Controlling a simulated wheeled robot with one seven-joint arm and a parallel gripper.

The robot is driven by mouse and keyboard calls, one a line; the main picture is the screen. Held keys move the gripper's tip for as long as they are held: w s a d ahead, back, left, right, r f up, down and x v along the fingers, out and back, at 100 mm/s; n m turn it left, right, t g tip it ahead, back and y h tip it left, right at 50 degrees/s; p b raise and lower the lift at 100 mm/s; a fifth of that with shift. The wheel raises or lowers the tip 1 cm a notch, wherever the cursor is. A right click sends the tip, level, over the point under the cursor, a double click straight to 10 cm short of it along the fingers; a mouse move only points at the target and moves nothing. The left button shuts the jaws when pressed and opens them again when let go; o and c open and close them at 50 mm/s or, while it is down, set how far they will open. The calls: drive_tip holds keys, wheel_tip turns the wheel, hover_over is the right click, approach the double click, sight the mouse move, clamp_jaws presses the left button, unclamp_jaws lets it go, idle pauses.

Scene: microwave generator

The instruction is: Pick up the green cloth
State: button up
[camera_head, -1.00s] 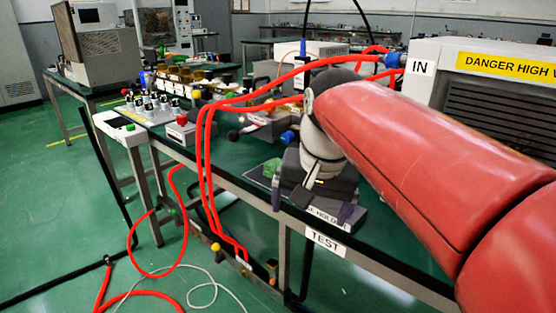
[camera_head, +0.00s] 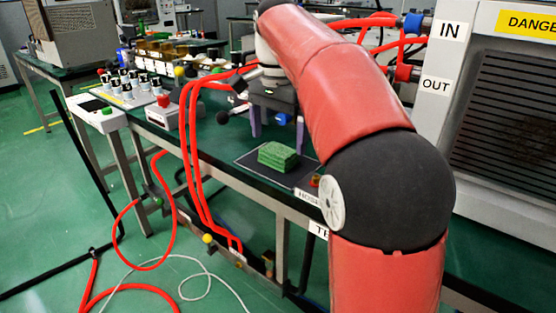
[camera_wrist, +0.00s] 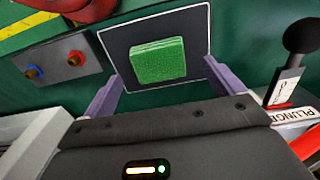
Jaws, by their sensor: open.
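The green cloth (camera_head: 278,156) is a folded, block-like stack lying on a dark mat with a pale outline (camera_head: 247,157) near the table's front edge. In the wrist view the cloth (camera_wrist: 158,60) lies on the same mat (camera_wrist: 119,41), ahead of my gripper and in line with the space between its fingers. My gripper (camera_head: 277,132) is above and behind the cloth in the head view. Its two purple-grey fingers (camera_wrist: 160,88) are spread wide and empty in the wrist view. The cloth seems apart from both fingers.
Red hoses (camera_head: 196,140) loop over the table edge. A large cabinet (camera_head: 500,110) stands at right.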

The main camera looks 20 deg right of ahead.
sight(278, 149)
wheel_tip(278, 149, down, 3)
drive_tip(key=shift+r, duration=0.15)
drive_tip(key=c, duration=1)
wheel_tip(278, 149, up, 10)
drive_tip(key=p, duration=0.3)
drive_tip(key=shift+c, duration=0.2)
